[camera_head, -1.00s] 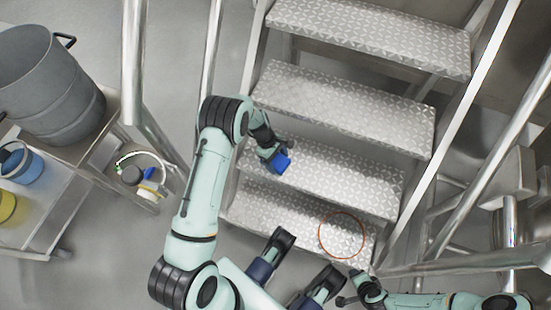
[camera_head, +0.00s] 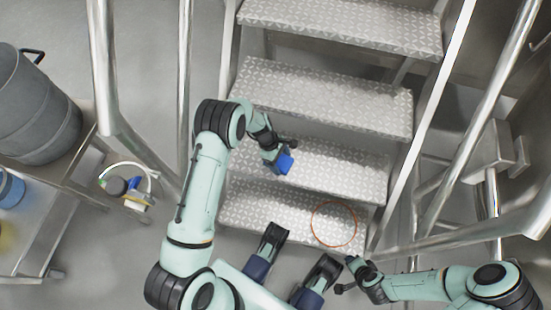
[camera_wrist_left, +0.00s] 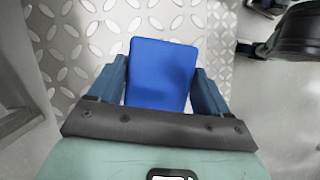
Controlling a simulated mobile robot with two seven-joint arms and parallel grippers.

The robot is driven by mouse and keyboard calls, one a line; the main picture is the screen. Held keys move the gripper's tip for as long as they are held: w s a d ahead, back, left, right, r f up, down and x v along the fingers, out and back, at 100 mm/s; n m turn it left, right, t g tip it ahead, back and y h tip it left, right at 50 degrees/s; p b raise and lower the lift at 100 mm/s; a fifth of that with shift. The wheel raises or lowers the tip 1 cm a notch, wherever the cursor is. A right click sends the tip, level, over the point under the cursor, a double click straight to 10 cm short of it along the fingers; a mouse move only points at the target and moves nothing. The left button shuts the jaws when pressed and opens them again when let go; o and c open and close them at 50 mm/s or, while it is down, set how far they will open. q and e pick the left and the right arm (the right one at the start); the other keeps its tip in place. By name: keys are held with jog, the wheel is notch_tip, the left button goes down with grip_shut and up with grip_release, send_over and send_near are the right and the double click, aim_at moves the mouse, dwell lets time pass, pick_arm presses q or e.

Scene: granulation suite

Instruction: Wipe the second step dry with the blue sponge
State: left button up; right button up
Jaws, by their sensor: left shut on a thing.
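My left gripper (camera_head: 273,154) is shut on the blue sponge (camera_head: 285,164). In the left wrist view the sponge (camera_wrist_left: 163,75) sits between the two blue fingers (camera_wrist_left: 160,95). The second step from the bottom (camera_head: 345,172) is a grey patterned metal tread. The sponge is over its left part; I cannot tell whether it touches the tread. No wet patch is clear to me on this step. My right gripper (camera_head: 352,276) is low, near the right end of the bottom step (camera_head: 270,205); its jaws are too small to read.
A thin orange ring (camera_head: 313,222) shows on the bottom step. More steps (camera_head: 325,95) rise behind. Metal rails (camera_head: 440,110) flank the stairs.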

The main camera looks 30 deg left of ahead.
aim_at(291, 164)
pick_arm(q)
jog(key=shift+w+d, duration=0.3)
jog(key=shift+d, duration=0.6)
jog(key=shift+w+d, duration=0.25)
jog(key=shift+d, duration=0.65)
jog(key=shift+w+d+f, duration=0.1)
jog(key=shift+w+d, duration=0.2)
jog(key=shift+d, duration=0.6)
jog(key=shift+w+d, duration=0.25)
jog(key=shift+d, duration=0.65)
